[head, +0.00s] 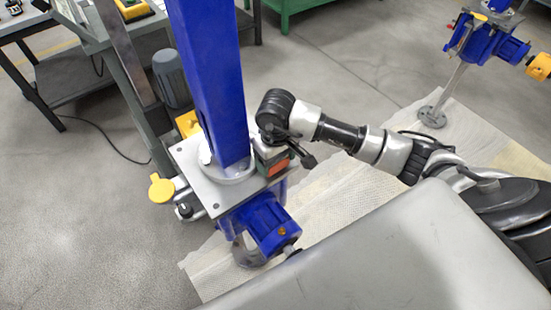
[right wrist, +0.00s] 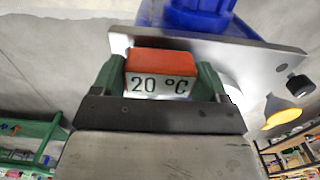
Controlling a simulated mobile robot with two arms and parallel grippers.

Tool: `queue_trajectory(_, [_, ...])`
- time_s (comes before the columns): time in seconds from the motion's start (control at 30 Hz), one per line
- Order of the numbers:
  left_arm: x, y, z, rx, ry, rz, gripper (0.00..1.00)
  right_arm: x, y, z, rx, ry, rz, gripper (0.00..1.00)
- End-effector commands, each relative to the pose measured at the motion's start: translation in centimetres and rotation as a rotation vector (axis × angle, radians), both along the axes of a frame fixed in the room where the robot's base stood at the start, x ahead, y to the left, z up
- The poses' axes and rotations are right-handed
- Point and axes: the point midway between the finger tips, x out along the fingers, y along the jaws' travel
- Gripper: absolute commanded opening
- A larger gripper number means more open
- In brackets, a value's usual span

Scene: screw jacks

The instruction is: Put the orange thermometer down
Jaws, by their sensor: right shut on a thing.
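The orange thermometer (head: 278,167) is at the right edge of the steel plate (head: 190,158) around the foot of the blue column. My right gripper (head: 270,158) is shut on it. In the right wrist view the thermometer (right wrist: 161,64) has an orange top and a pale face reading "20 °C". It sits between the two green fingers of my right gripper (right wrist: 160,82). The plate (right wrist: 272,58) shows just behind it. I cannot tell whether the thermometer touches the plate. My left gripper is not in view.
The blue column (head: 212,85) rises beside my right gripper. A blue gear unit (head: 262,222) hangs below the plate, and a yellow disc (head: 161,188) sticks out at its left. Another blue jack (head: 487,42) stands at the back right. Open floor lies at the left.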

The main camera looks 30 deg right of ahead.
Motion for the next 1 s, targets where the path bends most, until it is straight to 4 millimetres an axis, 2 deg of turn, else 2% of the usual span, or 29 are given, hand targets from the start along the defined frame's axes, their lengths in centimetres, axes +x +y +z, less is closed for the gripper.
queue_trajectory(0.1, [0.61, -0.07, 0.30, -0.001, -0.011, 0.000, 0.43, -0.02, 0.04, -0.91, 0.001, -0.001, 0.000, 0.41])
queue_trajectory(0.43, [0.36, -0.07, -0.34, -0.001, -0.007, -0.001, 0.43, 0.04, -0.01, -1.30, 0.000, -0.002, 0.000, 0.41])
queue_trajectory(0.47, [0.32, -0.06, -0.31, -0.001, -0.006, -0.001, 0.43, 0.02, -0.02, -1.28, 0.000, -0.001, 0.000, 0.76])
queue_trajectory(0.6, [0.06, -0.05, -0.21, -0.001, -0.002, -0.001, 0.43, 0.00, 0.00, -1.17, 0.000, -0.001, 0.000, 0.97])
queue_trajectory(0.63, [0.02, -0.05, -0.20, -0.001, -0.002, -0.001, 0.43, 0.00, 0.00, -1.17, 0.000, -0.001, 0.000, 1.00])
queue_trajectory(1.0, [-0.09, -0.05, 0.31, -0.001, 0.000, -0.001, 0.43, 0.01, 0.02, -0.56, 0.000, -0.002, 0.001, 1.00])
